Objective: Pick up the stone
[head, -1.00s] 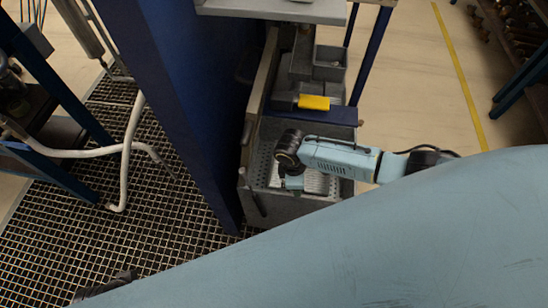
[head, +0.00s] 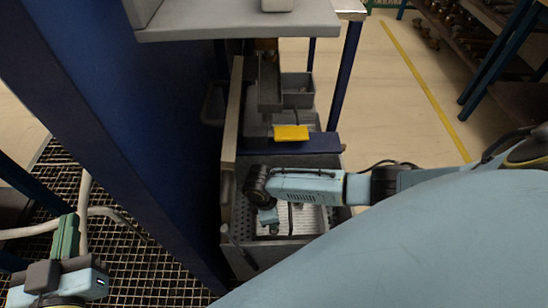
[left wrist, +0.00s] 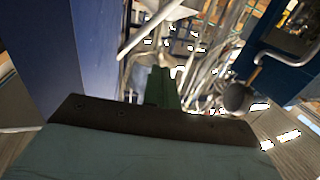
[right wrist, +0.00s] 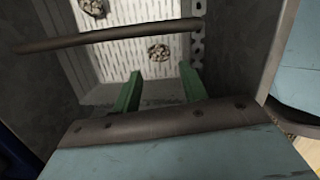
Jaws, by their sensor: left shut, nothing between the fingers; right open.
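Two rough grey-brown stones lie on the white perforated floor of a grey bin in the right wrist view: one near the middle (right wrist: 158,52), one at the top edge (right wrist: 95,7). I cannot tell which one the task names. My right gripper (right wrist: 161,71) is open and empty, its green fingers pointing toward the middle stone, which shows just beyond and between the tips. In the head view the right arm hangs over the bin (head: 262,258); the stones cannot be made out there. My left gripper (head: 67,236) is shut and empty at the lower left, above the floor grating.
A dark bar (right wrist: 110,35) crosses the right wrist view between the stones. A blue shelf with a yellow block (head: 291,133) lies behind the bin. A blue column (head: 130,130) stands between my two grippers. A grey ledge (head: 235,22) overhangs at the top.

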